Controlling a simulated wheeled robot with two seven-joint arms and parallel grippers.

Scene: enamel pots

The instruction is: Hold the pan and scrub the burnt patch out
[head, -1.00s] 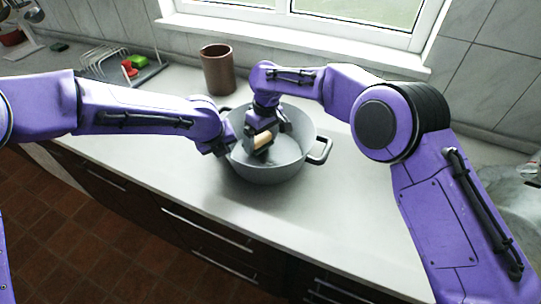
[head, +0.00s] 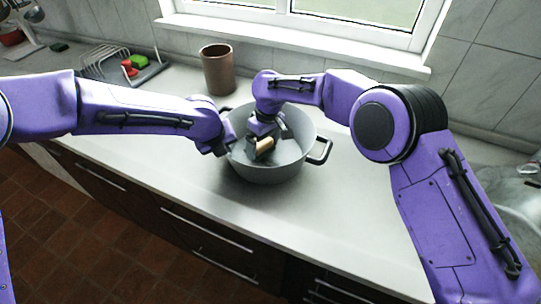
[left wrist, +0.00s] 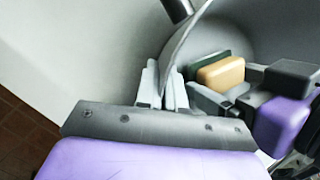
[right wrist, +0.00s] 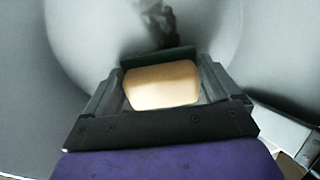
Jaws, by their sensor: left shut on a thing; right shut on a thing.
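The pan (head: 265,170) is a grey, two-handled pot standing on the counter. My left gripper (head: 226,146) is shut on the pan's left rim; in the left wrist view its fingers (left wrist: 163,88) pinch the thin wall. My right gripper (head: 263,142) reaches down inside the pan. It is shut on a scrubber, a tan block with a dark green pad, which shows in the right wrist view (right wrist: 162,86) and left wrist view (left wrist: 221,73). The burnt patch (right wrist: 162,22) is a dark, irregular smear on the pan's inside, just beyond the pad. Whether the pad touches the pan is unclear.
A brown cylindrical pot (head: 217,70) stands behind the pan, near the window sill. A dish rack (head: 105,64) with red and green items is at the back left. A sink (head: 505,200) lies at the far right. The counter in front of the pan is clear.

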